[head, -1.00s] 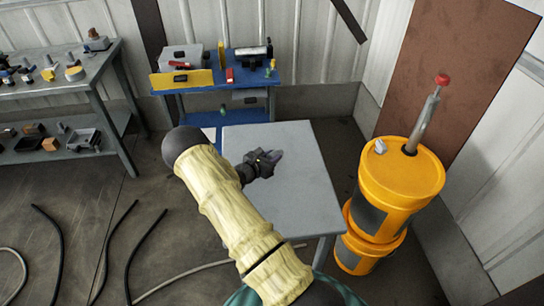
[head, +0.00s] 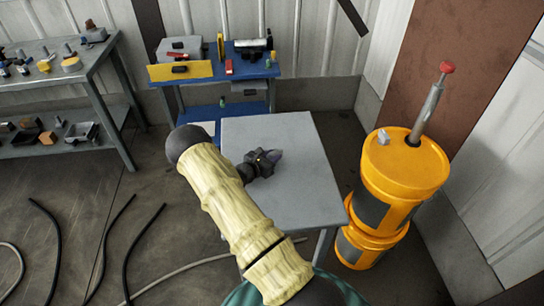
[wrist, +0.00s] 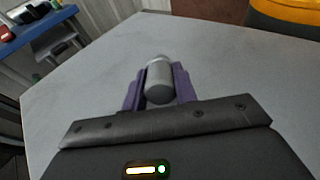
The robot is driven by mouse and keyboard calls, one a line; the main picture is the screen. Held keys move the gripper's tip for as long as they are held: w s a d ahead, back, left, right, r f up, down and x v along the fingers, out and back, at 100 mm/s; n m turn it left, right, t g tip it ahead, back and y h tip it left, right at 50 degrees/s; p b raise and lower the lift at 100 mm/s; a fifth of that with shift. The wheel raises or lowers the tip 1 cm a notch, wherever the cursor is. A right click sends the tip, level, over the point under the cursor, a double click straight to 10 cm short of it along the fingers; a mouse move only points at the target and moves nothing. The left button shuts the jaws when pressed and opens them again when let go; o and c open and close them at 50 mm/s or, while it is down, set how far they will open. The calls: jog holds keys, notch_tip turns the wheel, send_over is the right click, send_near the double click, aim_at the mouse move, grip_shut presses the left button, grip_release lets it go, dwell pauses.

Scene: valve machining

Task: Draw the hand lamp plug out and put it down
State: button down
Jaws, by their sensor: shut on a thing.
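My gripper (head: 272,158) is over the grey table (head: 318,205). In the wrist view its two purple-grey fingers are shut on a grey cylindrical piece (wrist: 159,80), likely the hand lamp plug, with a paler narrower end pointing away from me. The grey tabletop (wrist: 240,70) shows beyond and beneath the piece. I cannot tell whether the piece touches the tabletop. In the head view the piece is too small to make out, and my sleeved arm covers part of the table's left side. No socket or lamp can be made out.
A blue bench (head: 255,72) with a yellow panel (head: 180,71) stands behind the table. Stacked yellow buckets (head: 400,180) with a red-topped pump stand close on the right. A workbench (head: 55,83) with several parts is at left. Black hoses (head: 105,245) lie on the floor. Most tabletop is bare.

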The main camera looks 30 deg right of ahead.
jog(key=shift+f, duration=0.4)
dwell(0.6)
jog(key=c, duration=1)
grip_release()
jog(key=shift+c, duration=0.2)
jog(key=shift+a, duration=0.1)
jog(key=v, duration=1.7)
jog(key=shift+s, duration=0.1)
jog(key=shift+s+r, duration=0.1)
